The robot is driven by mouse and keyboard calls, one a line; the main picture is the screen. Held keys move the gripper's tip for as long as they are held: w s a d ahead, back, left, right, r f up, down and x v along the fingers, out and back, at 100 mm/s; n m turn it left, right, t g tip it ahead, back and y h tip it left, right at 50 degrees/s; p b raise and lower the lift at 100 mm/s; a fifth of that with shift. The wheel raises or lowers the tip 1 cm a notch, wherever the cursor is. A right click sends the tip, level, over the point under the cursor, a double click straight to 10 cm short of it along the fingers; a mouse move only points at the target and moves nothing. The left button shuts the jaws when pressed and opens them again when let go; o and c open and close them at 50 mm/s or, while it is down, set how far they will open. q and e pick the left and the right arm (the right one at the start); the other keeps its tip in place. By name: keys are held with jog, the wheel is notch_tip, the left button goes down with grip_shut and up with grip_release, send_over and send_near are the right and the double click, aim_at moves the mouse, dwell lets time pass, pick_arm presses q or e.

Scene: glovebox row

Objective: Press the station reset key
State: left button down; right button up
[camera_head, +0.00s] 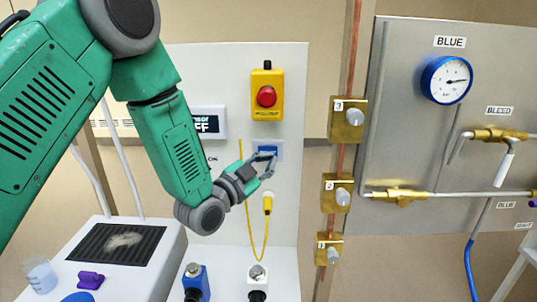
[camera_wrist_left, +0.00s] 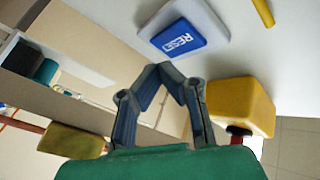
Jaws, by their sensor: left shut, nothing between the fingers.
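The station reset key is a blue square key (camera_head: 265,147) on a pale plate on the white panel, partly hidden behind my left gripper in the head view. My left gripper (camera_head: 272,163) is shut and empty in front of the panel, slightly below the key in the picture. In the left wrist view its fingertips (camera_wrist_left: 160,69) meet with a visible gap in the picture to the key. My right gripper is not in view.
A yellow box (camera_head: 258,80) with a red button (camera_head: 266,96) sits above the key. A display (camera_head: 208,122) is to its left, and a yellow cord with a pendant (camera_head: 267,203) hangs below. Brass valves (camera_head: 347,120) on a copper pipe stand to the right.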

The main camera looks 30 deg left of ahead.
pick_arm(q)
jog(key=shift+s+d, duration=0.3)
jog(key=shift+s, duration=0.35)
jog(key=shift+s+d, duration=0.3)
jog(key=shift+s, duration=0.3)
jog(key=shift+s+d, duration=0.3)
jog(key=shift+s, duration=0.35)
